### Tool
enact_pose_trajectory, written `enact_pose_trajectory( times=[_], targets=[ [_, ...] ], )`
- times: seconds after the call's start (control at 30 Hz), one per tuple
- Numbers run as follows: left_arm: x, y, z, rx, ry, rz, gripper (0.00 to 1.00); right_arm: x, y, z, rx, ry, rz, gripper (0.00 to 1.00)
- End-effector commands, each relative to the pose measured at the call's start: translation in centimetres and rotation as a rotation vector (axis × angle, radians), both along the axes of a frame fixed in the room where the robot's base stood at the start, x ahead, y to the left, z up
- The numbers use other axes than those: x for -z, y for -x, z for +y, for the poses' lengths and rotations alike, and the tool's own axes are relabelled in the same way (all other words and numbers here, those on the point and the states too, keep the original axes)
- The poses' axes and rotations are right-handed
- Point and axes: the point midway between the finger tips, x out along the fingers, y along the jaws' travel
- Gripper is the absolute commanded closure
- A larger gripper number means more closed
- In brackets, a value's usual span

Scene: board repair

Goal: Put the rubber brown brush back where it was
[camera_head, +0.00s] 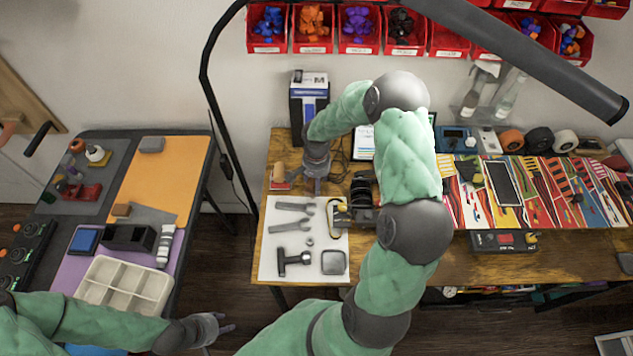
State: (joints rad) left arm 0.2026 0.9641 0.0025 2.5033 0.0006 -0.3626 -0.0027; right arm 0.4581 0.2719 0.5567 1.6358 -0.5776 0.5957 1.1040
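A small block-like item with a tan top and a reddish lower part (280,178), possibly the brown brush, lies at the back left of the wooden table. My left gripper (225,323) hangs over the floor between the tables, fingers apart and empty.
A white sheet (334,238) with wrenches, a hammer and a grey square lies below my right gripper. A blue and black box (309,104) stands behind it. A black lamp pole (205,75) rises between the tables. A divided tray (124,290) sits on the left table.

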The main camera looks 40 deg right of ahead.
Motion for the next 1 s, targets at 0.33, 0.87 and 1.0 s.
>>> enact_pose_trajectory(
  times=[0.33, 0.87, 1.0],
  targets=[
    [0.3, 0.0, 0.0, 0.000, 0.000, 0.000, 0.60, 0.2, 0.0, 0.0, 0.000, 0.000, 0.000, 0.31],
    [-0.3, 0.0, 0.0, 0.000, 0.000, 0.000, 0.60, -0.5, 0.0, 0.0, 0.000, 0.001, 0.000, 0.18],
    [-0.9, 0.0, 0.0, 0.000, 0.000, 0.000, 0.60, -2.7, -0.1, -0.1, 0.000, 0.003, -0.004, 0.18]
  ],
)
